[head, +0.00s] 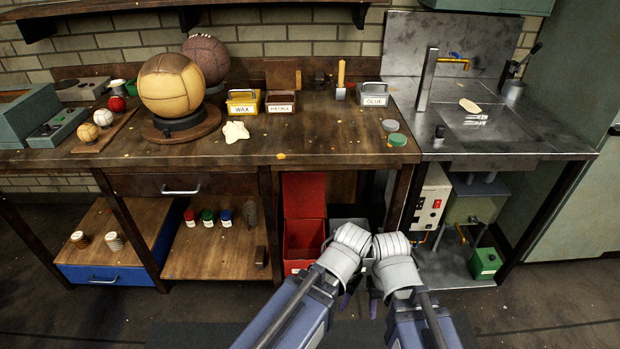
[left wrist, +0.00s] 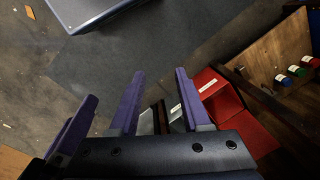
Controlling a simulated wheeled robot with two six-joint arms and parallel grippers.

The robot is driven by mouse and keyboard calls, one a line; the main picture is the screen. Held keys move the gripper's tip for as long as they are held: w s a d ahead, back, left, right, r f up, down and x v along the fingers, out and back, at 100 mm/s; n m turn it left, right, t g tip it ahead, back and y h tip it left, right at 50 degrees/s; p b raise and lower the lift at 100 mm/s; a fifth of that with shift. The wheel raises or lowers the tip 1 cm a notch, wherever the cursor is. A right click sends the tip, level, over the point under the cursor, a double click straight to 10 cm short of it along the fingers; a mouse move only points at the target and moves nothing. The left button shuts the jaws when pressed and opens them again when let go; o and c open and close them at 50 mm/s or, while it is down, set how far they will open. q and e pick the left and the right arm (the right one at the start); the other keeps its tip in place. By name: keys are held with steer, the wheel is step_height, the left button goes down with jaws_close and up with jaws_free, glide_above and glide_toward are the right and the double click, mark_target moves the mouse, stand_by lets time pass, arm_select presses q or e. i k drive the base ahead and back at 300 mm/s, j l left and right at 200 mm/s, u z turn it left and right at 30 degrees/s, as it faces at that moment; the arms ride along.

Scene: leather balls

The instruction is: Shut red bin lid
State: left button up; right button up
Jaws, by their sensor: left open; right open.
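The red bin (head: 303,240) stands on the floor under the workbench, left of centre. Its red lid (head: 303,195) is raised, standing upright at the back, and the bin is open. In the left wrist view the red bin (left wrist: 207,78) lies right of the fingers, with its lid (left wrist: 250,130) beyond. My left gripper (left wrist: 157,75) is open and empty, in front of and apart from the bin. My right gripper (head: 374,300) is open beside it, low and to the right of the bin; its fingers are partly hidden by my arm. Neither gripper touches the lid.
A grey bin (head: 345,226) stands right of the red one, mostly hidden by my wrists. Small jars (head: 207,217) sit on the low shelf to the left. The workbench edge (head: 235,163) overhangs the bins. Open floor (head: 180,315) lies in front.

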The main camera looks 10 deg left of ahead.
mark_target(304, 192)
steer(key=i+l, duration=0.5)
steer(key=l, duration=0.25)
steer(key=i+l, duration=0.25)
steer(key=l+u, duration=0.05)
steer(key=l, duration=0.05)
